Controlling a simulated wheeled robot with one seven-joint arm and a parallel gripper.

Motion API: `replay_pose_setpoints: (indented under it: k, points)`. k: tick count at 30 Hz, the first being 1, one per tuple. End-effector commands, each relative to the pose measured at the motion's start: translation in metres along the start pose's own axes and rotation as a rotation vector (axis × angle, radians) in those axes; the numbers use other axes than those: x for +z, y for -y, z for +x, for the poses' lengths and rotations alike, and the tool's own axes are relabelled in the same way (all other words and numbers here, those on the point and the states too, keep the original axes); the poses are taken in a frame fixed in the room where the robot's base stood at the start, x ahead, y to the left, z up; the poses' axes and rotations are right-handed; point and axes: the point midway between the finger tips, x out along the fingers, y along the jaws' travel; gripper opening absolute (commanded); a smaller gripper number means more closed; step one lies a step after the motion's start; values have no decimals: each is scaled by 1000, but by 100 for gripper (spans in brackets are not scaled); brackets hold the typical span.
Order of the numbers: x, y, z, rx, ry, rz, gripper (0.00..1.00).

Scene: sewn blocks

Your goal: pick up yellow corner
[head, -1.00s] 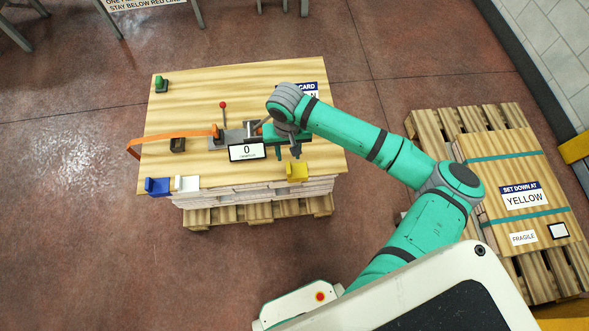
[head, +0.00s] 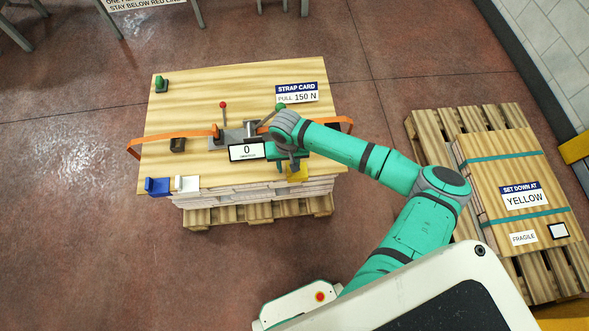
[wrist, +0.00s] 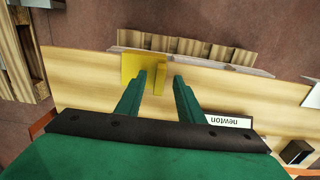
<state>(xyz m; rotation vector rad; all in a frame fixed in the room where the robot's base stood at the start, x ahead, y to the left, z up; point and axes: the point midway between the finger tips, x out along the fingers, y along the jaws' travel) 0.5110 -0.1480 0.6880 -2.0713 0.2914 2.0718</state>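The yellow corner (head: 298,174) sits at the front edge of the strapped wooden stack's top (head: 225,85), right of centre. My gripper (head: 290,167) is over it and hides part of it in the head view. In the wrist view the yellow corner (wrist: 131,68) shows a flat plate and an upright flange. My gripper (wrist: 160,78) is open there, its two green fingers apart with the flange in the gap between their tips. I cannot tell whether either finger touches it.
The strap tensioner with a "0" newton display (head: 247,151) stands just left of my gripper. An orange strap (head: 172,137) crosses the top. Blue (head: 157,186) and white (head: 187,183) corners sit at the front left. A "YELLOW" set-down stack (head: 500,175) stands at the right.

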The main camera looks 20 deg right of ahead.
Motion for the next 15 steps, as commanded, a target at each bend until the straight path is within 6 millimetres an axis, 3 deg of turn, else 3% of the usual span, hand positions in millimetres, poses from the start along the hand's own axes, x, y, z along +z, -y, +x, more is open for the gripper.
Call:
replay_pose_setpoints:
  k: [2,6,7,15]
  points:
    - [0,0,0,0,0,0,34]
    - [0,0,0,0,0,0,3]
    - [0,0,0,0,0,0,0]
    - [0,0,-1,0,0,0,0]
